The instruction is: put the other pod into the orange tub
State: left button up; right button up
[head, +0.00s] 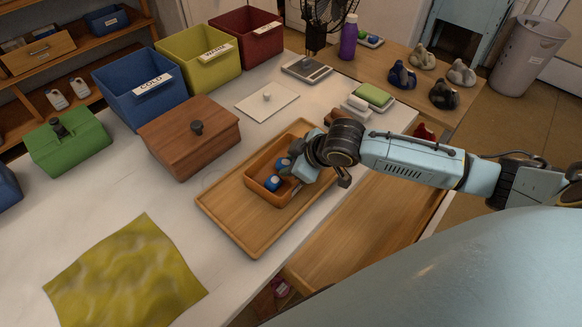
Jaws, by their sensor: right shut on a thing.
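The orange tub (257,193) sits on a wooden tray (232,222) in the middle of the counter. One blue and white pod (273,182) is inside the tub, near its front. A second blue pod (283,163) shows just behind it, at my right gripper's fingers. My right gripper (291,171) reaches in from the right, low over the tub, and is shut on this second pod. The gripper and wrist hide the tub's right side, so I cannot tell whether the held pod touches the tub floor. My left gripper is out of view.
A brown wooden box (188,142) with a knob stands left of the tray. Blue (140,95), yellow (198,62) and red (246,38) bins stand behind. A yellow cloth (125,275) lies front left. A green sponge (373,95) lies at the back right.

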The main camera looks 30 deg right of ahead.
jog(key=shift+f, duration=0.75)
jog(key=shift+s+f, duration=0.1)
jog(key=shift+f, duration=0.3)
jog(key=shift+s+f, duration=0.25)
jog(key=shift+f, duration=0.15)
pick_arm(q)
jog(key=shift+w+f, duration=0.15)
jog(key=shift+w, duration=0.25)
pick_arm(e)
jog(key=o, duration=0.7)
jog(key=shift+f, duration=0.1)
jog(key=shift+c, duration=0.2)
jog(key=shift+w+r, duration=0.15)
jog(key=shift+r, duration=0.4)
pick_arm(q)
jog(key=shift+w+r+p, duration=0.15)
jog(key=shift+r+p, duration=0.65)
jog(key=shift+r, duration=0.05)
pick_arm(e)
jog(key=v, duration=1.2)
jog(key=shift+w+r, duration=0.3)
jog(key=shift+r, duration=0.05)
